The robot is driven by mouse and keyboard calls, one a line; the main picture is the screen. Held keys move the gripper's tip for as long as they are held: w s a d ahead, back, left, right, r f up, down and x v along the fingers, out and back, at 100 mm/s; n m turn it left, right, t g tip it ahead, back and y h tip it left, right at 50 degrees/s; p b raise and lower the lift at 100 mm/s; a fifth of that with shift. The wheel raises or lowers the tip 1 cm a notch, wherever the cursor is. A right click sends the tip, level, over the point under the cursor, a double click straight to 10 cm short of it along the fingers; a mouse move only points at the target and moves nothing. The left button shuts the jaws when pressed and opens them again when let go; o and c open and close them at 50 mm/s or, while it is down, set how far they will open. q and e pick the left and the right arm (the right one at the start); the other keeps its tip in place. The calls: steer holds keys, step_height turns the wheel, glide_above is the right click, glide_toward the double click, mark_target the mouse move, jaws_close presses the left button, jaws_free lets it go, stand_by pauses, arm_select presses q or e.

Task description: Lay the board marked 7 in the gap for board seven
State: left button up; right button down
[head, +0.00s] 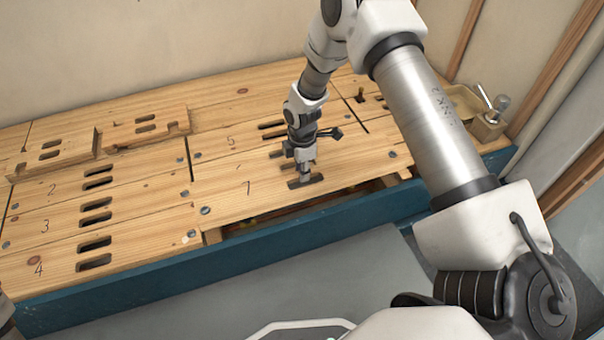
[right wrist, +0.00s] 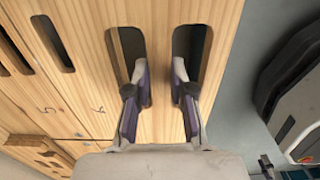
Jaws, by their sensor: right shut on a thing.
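The board marked 7 (head: 232,190) is a long, pale wooden plank with two hand slots. My right gripper (head: 305,181) is over those slots in the head view. In the right wrist view, the gripper (right wrist: 160,105) has one finger in each slot and is shut on the strip of board 7 (right wrist: 160,50) between them. The gap for board seven (head: 290,213) shows as a dark opening along the board's front edge, with the board covering the rest. How high the board is above its supports is hard to tell.
Board 5 (head: 215,146) lies behind board 7. Boards 2 (head: 60,187), 3 (head: 60,222) and 4 (head: 55,265) lie to the left. A blue beam (head: 150,279) runs along the front.

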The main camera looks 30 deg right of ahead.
step_height(320, 180, down, 5)
steer(key=b, duration=0.4)
steer(key=shift+r, duration=0.1)
stand_by(0.5)
stand_by(0.3)
steer(key=shift+p, duration=0.35)
steer(key=shift+f+b, duration=0.75)
steer(key=shift+f, duration=0.9)
